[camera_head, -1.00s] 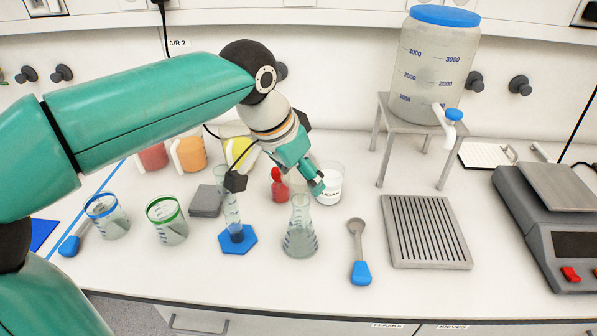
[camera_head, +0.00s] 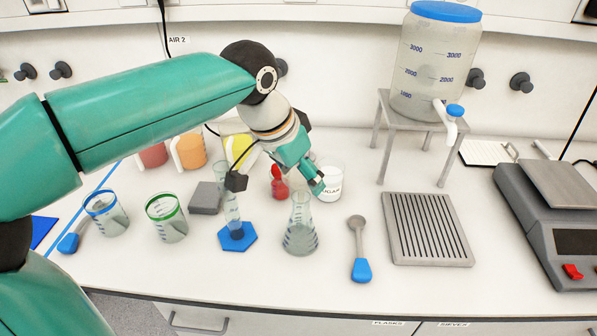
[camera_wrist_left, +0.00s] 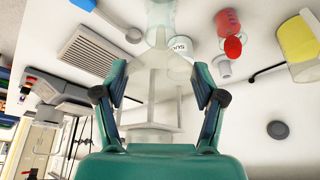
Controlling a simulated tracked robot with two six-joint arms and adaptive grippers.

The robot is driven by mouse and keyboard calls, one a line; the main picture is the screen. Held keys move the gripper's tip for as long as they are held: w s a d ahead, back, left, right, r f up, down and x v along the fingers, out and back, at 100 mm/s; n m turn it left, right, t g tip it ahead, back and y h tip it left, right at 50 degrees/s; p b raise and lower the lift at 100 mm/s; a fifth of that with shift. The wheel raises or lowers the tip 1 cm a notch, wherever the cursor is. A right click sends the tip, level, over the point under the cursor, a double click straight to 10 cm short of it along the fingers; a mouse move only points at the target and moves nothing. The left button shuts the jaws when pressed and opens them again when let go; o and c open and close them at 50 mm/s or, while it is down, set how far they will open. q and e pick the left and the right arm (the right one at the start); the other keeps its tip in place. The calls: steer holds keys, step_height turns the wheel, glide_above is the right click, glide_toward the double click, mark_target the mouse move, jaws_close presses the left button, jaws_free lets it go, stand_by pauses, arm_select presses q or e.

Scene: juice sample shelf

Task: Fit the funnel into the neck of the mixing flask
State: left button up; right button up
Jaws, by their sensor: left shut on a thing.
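The mixing flask (camera_head: 300,239) is a clear conical glass flask standing upright on the bench, with a little murky content. My left gripper (camera_head: 312,182) hangs just above and behind its neck, pointing down. In the left wrist view my left gripper (camera_wrist_left: 158,78) has its fingers on either side of a clear, faint shape, which looks like the funnel (camera_wrist_left: 157,72). The funnel's narrow end points towards the flask (camera_wrist_left: 162,14). The funnel hardly shows in the head view; I cannot tell whether its stem is inside the neck. My right gripper is not in view.
A cylinder on a blue hexagonal foot (camera_head: 237,237) stands close left of the flask, a spoon (camera_head: 358,250) lies right of it. A white labelled tub (camera_head: 330,182) and a red item (camera_head: 279,183) are behind. A ridged grey plate (camera_head: 426,230) lies further right.

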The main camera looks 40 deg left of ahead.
arm_select(q)
steer(key=shift+f+b, duration=0.65)
steer(key=shift+f, duration=0.15)
steer(key=o, duration=1.1)
steer(key=shift+r, duration=0.15)
steer(key=shift+v, duration=5.9)
